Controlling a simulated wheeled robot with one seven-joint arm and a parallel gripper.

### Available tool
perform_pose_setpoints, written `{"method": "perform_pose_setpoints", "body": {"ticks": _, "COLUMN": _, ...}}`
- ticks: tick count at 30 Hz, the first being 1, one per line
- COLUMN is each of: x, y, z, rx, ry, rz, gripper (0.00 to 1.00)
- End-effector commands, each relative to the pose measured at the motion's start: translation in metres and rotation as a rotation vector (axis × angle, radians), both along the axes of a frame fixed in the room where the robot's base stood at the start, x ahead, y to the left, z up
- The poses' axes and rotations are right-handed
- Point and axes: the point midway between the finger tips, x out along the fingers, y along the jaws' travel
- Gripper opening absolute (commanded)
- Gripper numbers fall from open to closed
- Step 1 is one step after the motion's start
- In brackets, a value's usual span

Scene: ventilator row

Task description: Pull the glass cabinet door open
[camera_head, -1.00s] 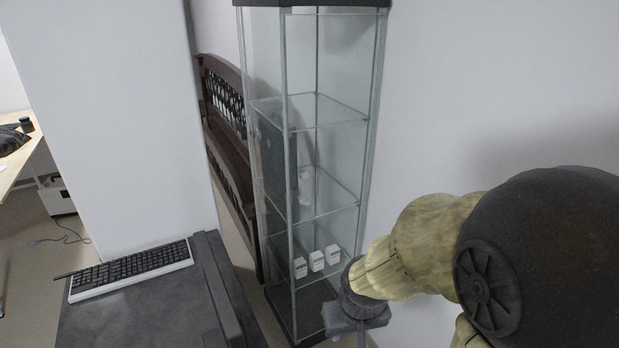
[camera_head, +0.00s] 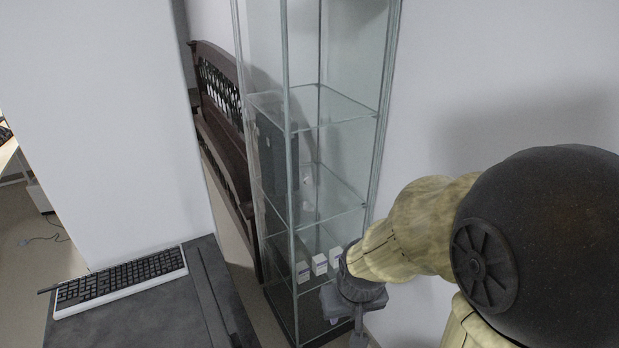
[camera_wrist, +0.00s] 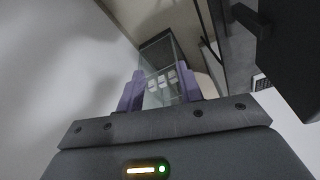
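The glass cabinet (camera_head: 287,180) stands upright against the wall in the middle of the head view, with clear panes, glass shelves and a dark base. Its front glass door (camera_head: 335,150) looks closed; I cannot make out a handle clearly. My gripper (camera_head: 345,325) is low in front of the cabinet's lower right part, partly hidden by its own wrist. In the wrist view my gripper (camera_wrist: 160,88) has its two purple fingers apart, with the cabinet (camera_wrist: 152,72) seen beyond and between them. I cannot tell whether a finger touches the glass.
Several small white boxes (camera_head: 319,264) stand on a low shelf in the cabinet. A dark cart top with a keyboard (camera_head: 120,280) is at the lower left. A dark wooden bench (camera_head: 222,125) stands behind on the left. A white wall is close on the right.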

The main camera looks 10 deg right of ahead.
Motion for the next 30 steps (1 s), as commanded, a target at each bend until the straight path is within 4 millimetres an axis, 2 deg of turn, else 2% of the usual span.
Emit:
{"method": "perform_pose_setpoints", "body": {"ticks": 15, "x": 0.000, "y": 0.000, "z": 0.000, "rx": 0.000, "ry": 0.000, "rz": 0.000, "gripper": 0.36}}
{"method": "perform_pose_setpoints", "body": {"ticks": 17, "x": 0.000, "y": 0.000, "z": 0.000, "rx": 0.000, "ry": -0.001, "rz": 0.000, "gripper": 0.47}}
{"method": "perform_pose_setpoints", "body": {"ticks": 20, "x": 0.006, "y": -0.002, "z": -0.002, "rx": -0.006, "ry": -0.019, "rz": 0.005, "gripper": 0.47}}
{"method": "perform_pose_setpoints", "body": {"ticks": 23, "x": 0.024, "y": -0.009, "z": -0.006, "rx": -0.022, "ry": -0.070, "rz": 0.022, "gripper": 0.47}}
{"method": "perform_pose_setpoints", "body": {"ticks": 25, "x": 0.043, "y": -0.015, "z": -0.009, "rx": -0.036, "ry": -0.129, "rz": 0.042, "gripper": 0.47}}
{"method": "perform_pose_setpoints", "body": {"ticks": 30, "x": 0.103, "y": -0.029, "z": -0.017, "rx": -0.053, "ry": -0.335, "rz": 0.117, "gripper": 0.47}}
